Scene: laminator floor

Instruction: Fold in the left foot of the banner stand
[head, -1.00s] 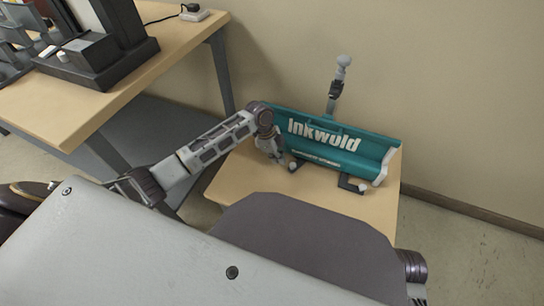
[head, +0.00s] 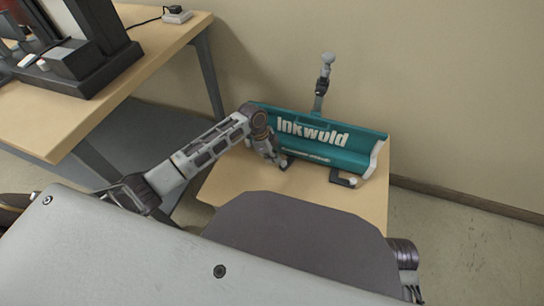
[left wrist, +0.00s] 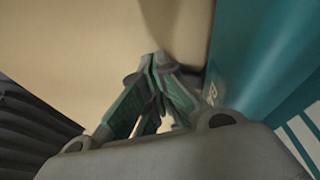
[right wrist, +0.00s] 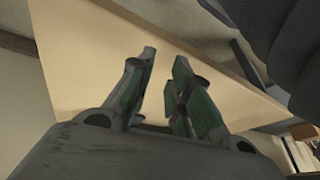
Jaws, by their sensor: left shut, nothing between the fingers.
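The teal banner stand (head: 345,150), lettered "Inkwold", stands on the small wooden table. Its dark left foot (head: 289,162) is at its front left, and its right foot (head: 343,180) sticks out toward me. My left gripper (head: 280,160) is at the left foot, fingers down; whether it touches cannot be told. In the left wrist view, its fingers (left wrist: 153,62) are shut and empty, beside a dark blurred piece, with the teal banner stand (left wrist: 255,60) to the right. My right gripper (right wrist: 164,58) shows in the right wrist view, open and empty, with its fingertips apart.
The small wooden table (head: 240,172) has free room at its front left. A larger desk (head: 150,70) with black equipment stands to the left. A grey jointed post (head: 322,85) rises behind the banner stand, near the wall. Floor is clear to the right.

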